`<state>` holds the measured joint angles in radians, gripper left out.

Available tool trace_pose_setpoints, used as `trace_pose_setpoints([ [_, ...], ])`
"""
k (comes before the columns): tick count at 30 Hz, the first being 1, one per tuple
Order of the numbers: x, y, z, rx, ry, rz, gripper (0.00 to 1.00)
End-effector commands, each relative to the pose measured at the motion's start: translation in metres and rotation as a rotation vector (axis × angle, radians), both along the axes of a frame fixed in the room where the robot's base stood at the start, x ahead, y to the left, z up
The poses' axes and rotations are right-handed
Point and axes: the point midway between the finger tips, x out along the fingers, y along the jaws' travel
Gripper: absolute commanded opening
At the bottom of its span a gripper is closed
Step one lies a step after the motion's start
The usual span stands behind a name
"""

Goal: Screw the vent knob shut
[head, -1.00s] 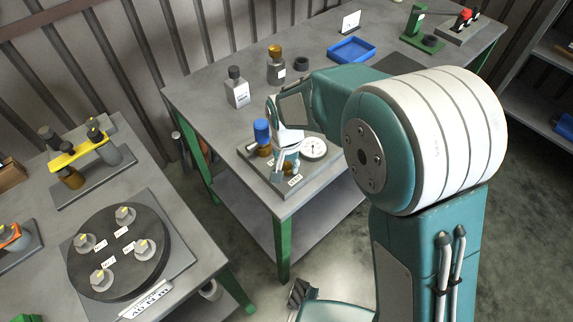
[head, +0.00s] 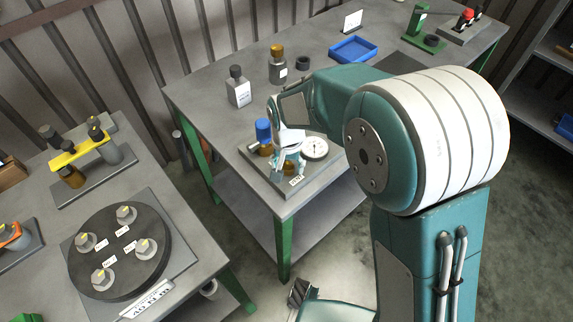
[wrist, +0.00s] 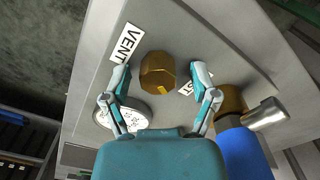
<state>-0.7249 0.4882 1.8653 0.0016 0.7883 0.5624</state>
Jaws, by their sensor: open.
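The vent knob (wrist: 157,72) is a brass, faceted knob with a yellow mark, beside a white VENT label (wrist: 127,43) in the wrist view. My gripper (wrist: 158,78) is open, with one finger on each side of the knob and a visible gap on both sides.
Two bottles (head: 238,88) (head: 277,66) and a blue tray (head: 352,49) stand farther back on the bench. The left table holds a dark round disc (head: 118,250) with several knobs. In the wrist view the blue cap (wrist: 245,153) is close to the right finger.

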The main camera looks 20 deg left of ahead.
Motion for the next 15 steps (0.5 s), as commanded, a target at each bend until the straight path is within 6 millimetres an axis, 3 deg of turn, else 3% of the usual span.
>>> trace_pose_setpoints([
  [5,0.001,0.001,0.014,0.003,-0.004,0.0,0.77],
  [15,0.001,0.003,0.083,0.001,-0.003,0.0,0.77],
])
